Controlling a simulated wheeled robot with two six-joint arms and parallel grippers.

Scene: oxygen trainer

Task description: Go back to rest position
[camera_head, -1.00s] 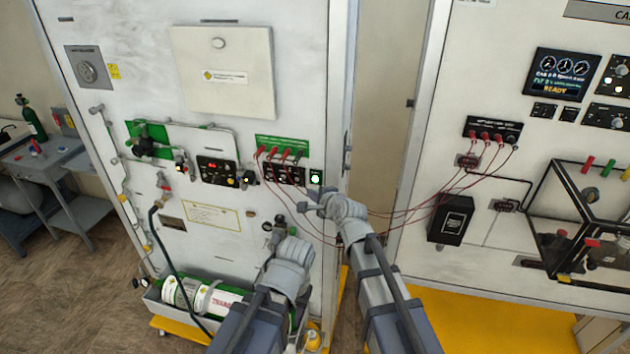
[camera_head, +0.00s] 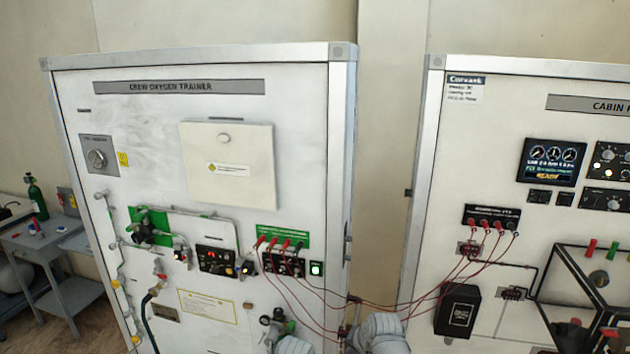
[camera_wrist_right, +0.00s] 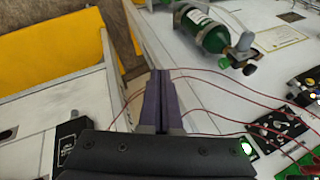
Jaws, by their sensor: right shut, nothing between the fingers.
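My right gripper (camera_wrist_right: 161,78) shows in the right wrist view, its two purple fingers pressed together with nothing between them. It is in front of the trainer panels, with thin red leads beyond and beside it. In the head view my right wrist (camera_head: 378,332) is at the bottom edge, below the gap between the two panels; its fingers cannot be made out there. My left wrist (camera_head: 293,345) just shows at the bottom edge, and its fingers are not visible.
Red leads (camera_head: 395,306) run from the crew oxygen trainer (camera_head: 85,78) across the gap to the cabin panel (camera_head: 470,120). A small green cylinder (camera_wrist_right: 208,32) with a valve is close by in the right wrist view. A side table (camera_head: 45,245) stands at the left.

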